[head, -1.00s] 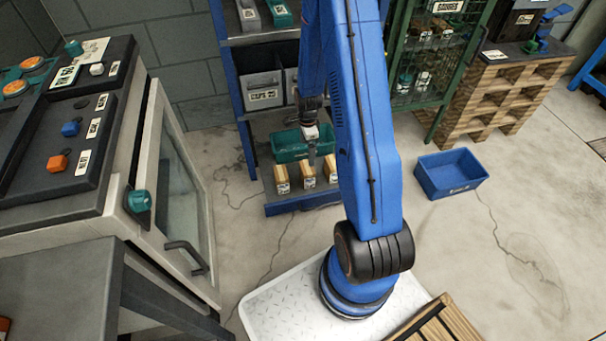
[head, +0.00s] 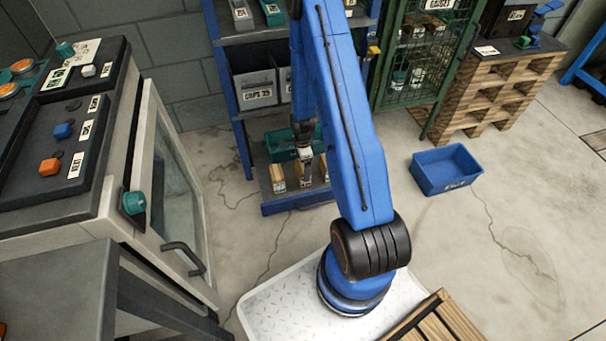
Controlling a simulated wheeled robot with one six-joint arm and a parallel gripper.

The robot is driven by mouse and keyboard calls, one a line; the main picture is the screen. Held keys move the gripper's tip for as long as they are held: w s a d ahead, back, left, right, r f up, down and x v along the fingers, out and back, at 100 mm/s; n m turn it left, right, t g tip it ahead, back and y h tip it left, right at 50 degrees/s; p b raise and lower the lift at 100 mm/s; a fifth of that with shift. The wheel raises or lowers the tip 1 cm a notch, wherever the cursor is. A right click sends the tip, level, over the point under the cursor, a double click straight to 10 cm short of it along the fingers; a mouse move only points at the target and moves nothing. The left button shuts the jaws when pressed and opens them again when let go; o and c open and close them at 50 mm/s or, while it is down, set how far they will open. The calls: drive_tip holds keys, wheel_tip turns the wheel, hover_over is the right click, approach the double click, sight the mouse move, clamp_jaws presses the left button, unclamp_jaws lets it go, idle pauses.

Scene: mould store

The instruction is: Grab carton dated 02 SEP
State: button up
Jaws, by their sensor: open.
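Small tan cartons with white labels stand in a row on the lowest shelf of the blue rack. The left carton (head: 277,178) and the right carton (head: 324,168) show beside my gripper. The middle carton (head: 303,180) is partly hidden behind it. The label dates are too small to read. My gripper (head: 303,168) is open, pointing down at the middle of the row. I cannot tell whether its fingers are around the middle carton or only in front of it.
A teal bin (head: 281,146) sits behind the cartons. Grey bins (head: 256,88) fill the shelf above, close to my arm. A blue crate (head: 445,170) stands on the floor at right. A cabinet with a glass door (head: 170,190) stands at left.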

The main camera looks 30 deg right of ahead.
drive_tip(key=shift+s+f, duration=0.1)
drive_tip(key=shift+f, duration=2.65)
drive_tip(key=shift+c, duration=0.7)
drive_tip(key=c, duration=1.2)
drive_tip(key=shift+r, duration=0.15)
